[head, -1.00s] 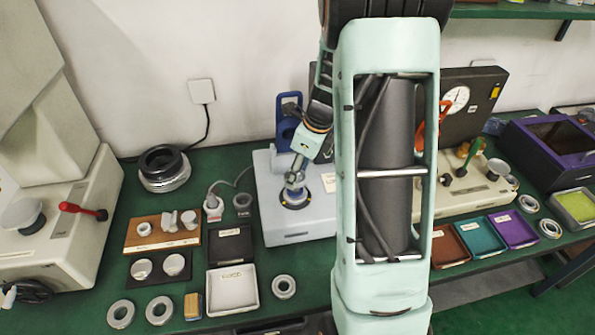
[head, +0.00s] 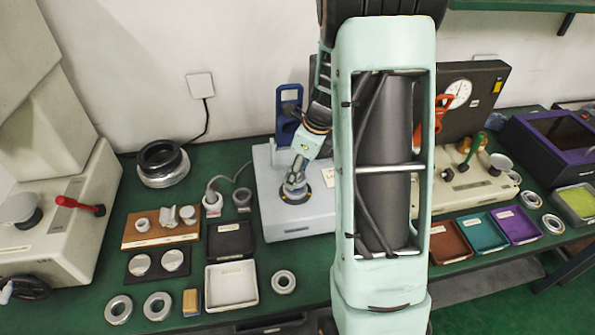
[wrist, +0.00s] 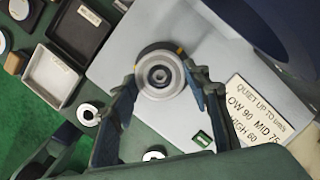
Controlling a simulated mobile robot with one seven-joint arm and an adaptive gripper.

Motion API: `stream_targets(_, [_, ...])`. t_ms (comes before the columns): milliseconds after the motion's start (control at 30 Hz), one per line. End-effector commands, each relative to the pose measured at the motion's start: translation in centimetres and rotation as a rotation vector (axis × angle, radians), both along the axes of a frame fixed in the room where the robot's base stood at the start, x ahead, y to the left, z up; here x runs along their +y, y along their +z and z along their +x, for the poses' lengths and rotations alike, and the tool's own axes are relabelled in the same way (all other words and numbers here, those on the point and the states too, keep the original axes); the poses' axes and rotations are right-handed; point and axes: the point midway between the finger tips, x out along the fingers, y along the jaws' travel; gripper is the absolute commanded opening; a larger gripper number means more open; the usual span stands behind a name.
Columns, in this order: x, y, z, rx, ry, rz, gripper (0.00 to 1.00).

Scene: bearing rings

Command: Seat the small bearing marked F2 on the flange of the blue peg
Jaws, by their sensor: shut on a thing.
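My gripper (wrist: 160,78) is shut on a silvery bearing ring (wrist: 160,66), one finger on each side. The ring sits over a dark round base (wrist: 146,50) on the grey machine (wrist: 112,75). In the head view my gripper (head: 296,182) points down at that dark base (head: 295,196) on the machine's top (head: 275,220). I cannot tell whether the ring touches what is under it. The F2 mark is not readable, and I cannot make out the blue peg.
A blue upright (head: 288,105) stands behind the machine. To its left are a white tray (head: 231,306), a black tray (head: 250,240) and a wooden block (head: 136,243). Loose rings (head: 284,283) lie in front. A label plate (wrist: 262,112) lies on the machine.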

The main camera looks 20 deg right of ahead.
Motion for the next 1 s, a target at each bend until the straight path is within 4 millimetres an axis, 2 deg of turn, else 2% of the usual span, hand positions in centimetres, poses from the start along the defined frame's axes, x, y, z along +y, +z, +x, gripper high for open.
stream_targets(600, [0.0, -1.6, 0.0, 0.000, 0.000, 0.000, 0.12])
stream_targets(633, [0.0, -1.5, 0.0, -0.001, 0.000, -0.001, 0.47])
stream_targets(800, [0.0, -1.5, 0.0, 0.000, 0.000, 0.000, 0.64])
stream_targets(1000, [0.0, -1.5, 0.0, 0.001, 0.000, 0.000, 0.64])
